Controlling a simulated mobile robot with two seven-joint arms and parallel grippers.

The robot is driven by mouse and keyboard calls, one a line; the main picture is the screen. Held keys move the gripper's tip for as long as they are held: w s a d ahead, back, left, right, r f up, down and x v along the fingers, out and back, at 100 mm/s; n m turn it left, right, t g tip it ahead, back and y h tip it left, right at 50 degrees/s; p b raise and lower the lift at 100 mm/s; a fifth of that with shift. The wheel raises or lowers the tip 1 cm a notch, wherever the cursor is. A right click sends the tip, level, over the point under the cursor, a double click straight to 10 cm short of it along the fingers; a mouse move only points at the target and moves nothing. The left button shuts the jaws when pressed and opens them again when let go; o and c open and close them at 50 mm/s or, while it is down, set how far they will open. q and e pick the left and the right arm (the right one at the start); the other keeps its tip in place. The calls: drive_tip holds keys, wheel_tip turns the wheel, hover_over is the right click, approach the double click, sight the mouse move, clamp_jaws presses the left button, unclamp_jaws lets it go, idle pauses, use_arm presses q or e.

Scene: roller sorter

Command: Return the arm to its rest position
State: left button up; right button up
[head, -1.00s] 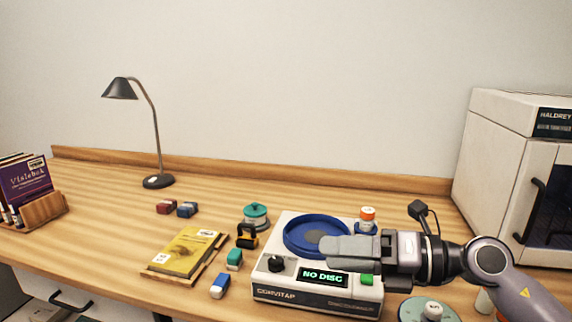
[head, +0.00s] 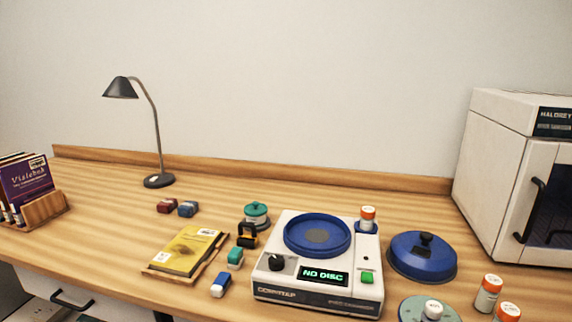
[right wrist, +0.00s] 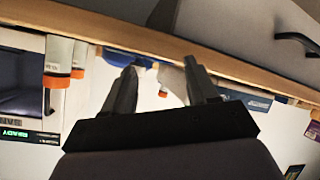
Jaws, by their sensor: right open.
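My right gripper (right wrist: 155,92) is open and empty in the right wrist view, with its two fingers apart. The wooden bench edge shows beyond them. Neither gripper shows in the head view now. The white roller sorter machine (head: 265,288) stands on the bench with a blue round dish (head: 318,236) on top. Its screen (head: 324,276) reads NO DISC. A blue domed lid (head: 422,258) with a black knob lies on the bench to the right of the machine.
An oven-like cabinet (head: 500,165) stands at the right. Orange-capped vials (head: 487,294) and a green disc (head: 415,308) lie at the front right. A yellow book (head: 186,250), small blocks (head: 220,285), a lamp (head: 158,181) and a book rack (head: 42,210) are on the left.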

drive_tip(key=s+a+f+m+g+y, duration=0.1)
drive_tip(key=s+f+g, duration=0.4)
drive_tip(key=s, duration=0.4)
drive_tip(key=s+f+m+g+y, duration=0.1)
drive_tip(key=s+f+g, duration=0.35)
drive_tip(key=s, duration=0.45)
drive_tip(key=w+a+f+t+y+p, duration=0.1)
drive_tip(key=w+a+f+t+p, duration=0.1)
drive_tip(key=w+f+t, duration=0.4)
drive_tip(key=shift+w+a+f+t+y, duration=0.3)
drive_tip(key=shift+a+f+t, duration=0.3)
drive_tip(key=shift+f, duration=0.25)
